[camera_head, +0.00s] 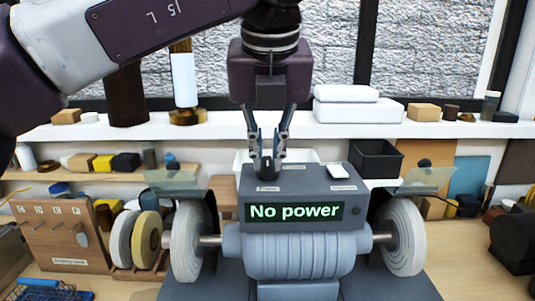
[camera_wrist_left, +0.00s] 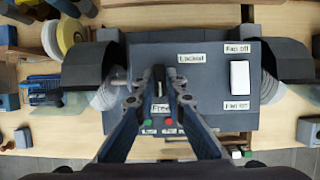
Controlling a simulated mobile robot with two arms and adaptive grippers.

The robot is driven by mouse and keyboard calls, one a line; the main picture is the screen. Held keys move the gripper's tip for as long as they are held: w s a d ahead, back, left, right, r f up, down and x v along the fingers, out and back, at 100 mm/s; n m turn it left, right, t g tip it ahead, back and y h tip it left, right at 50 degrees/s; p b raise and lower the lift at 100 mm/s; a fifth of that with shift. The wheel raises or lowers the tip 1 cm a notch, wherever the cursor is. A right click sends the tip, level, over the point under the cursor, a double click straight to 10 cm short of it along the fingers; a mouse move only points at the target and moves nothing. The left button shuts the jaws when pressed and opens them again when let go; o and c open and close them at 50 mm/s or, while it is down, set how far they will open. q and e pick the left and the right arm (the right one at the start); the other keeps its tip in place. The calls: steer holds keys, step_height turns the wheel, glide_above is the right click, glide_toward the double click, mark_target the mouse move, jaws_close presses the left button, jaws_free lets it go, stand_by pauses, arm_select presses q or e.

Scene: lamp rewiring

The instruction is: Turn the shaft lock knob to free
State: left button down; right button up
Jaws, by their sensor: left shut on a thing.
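The bench grinder's grey control box (camera_head: 295,182) stands on the bench, its front display reading "No power". The small dark shaft lock knob (camera_head: 267,168) is on the box top, towards its left side. My left gripper (camera_head: 268,155) comes down on it from above, fingers shut on the knob. In the left wrist view the dark knob (camera_wrist_left: 158,76) shows between the fingertips of the left gripper (camera_wrist_left: 159,92). A "Locked" label (camera_wrist_left: 191,58) is above and right of the knob, and a "Free" label (camera_wrist_left: 160,107) just below it. The knob's exact pointing direction is unclear. My right gripper is not seen.
A white fan switch (camera_wrist_left: 239,74) sits on the box top, right of the knob. The grinder's left wheel (camera_head: 187,242) and right wheel (camera_head: 404,237) flank the body. A wooden rack (camera_head: 65,238) stands at the left. Shelves with boxes are behind.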

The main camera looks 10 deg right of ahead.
arm_select(q)
steer(key=c, duration=2)
jaws_free()
steer(key=shift+r, duration=0.1)
steer(key=v, duration=1.2)
steer(key=shift+w, duration=0.1)
